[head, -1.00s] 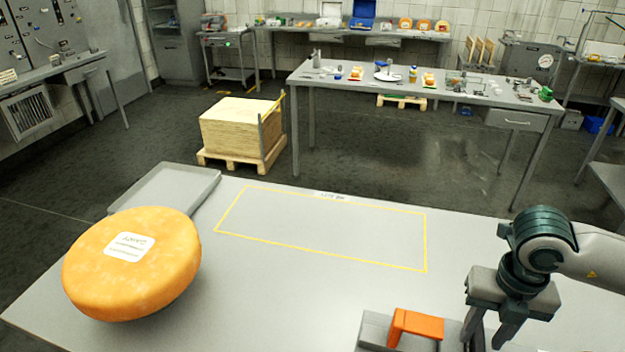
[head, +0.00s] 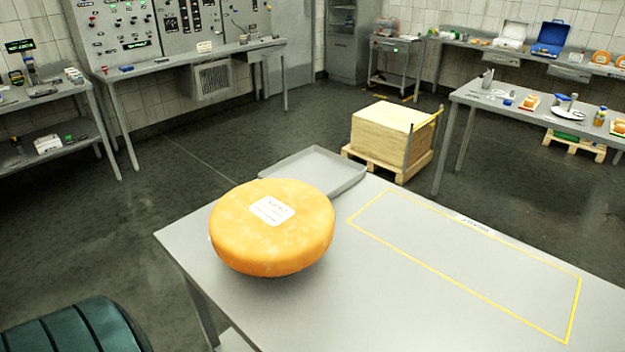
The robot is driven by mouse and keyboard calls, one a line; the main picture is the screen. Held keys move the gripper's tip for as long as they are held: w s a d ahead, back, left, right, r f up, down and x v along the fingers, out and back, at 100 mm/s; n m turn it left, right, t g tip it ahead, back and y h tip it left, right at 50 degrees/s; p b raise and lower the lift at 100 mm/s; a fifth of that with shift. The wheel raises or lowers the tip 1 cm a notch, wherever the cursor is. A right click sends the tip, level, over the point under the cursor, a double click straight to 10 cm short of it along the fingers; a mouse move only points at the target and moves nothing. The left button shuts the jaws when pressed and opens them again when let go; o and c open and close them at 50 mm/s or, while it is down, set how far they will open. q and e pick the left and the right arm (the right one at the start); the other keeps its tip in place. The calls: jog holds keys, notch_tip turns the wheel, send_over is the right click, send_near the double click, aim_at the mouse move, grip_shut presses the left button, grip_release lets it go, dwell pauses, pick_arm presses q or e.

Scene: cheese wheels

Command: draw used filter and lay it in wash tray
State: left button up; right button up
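A shallow grey tray (head: 312,168), which looks like the wash tray, lies empty at the far left corner of the table. A large orange cheese wheel (head: 272,240) with a white label sits in front of it and hides part of its near edge. No filter shows in this view. Neither of my grippers is in view.
The grey table (head: 400,300) has a yellow-outlined rectangle right of the cheese, and that area is clear. Beyond the table, a pallet with a pale stacked block (head: 395,132) stands on the floor. Benches line the back.

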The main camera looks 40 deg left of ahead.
jog(key=shift+b, duration=0.3)
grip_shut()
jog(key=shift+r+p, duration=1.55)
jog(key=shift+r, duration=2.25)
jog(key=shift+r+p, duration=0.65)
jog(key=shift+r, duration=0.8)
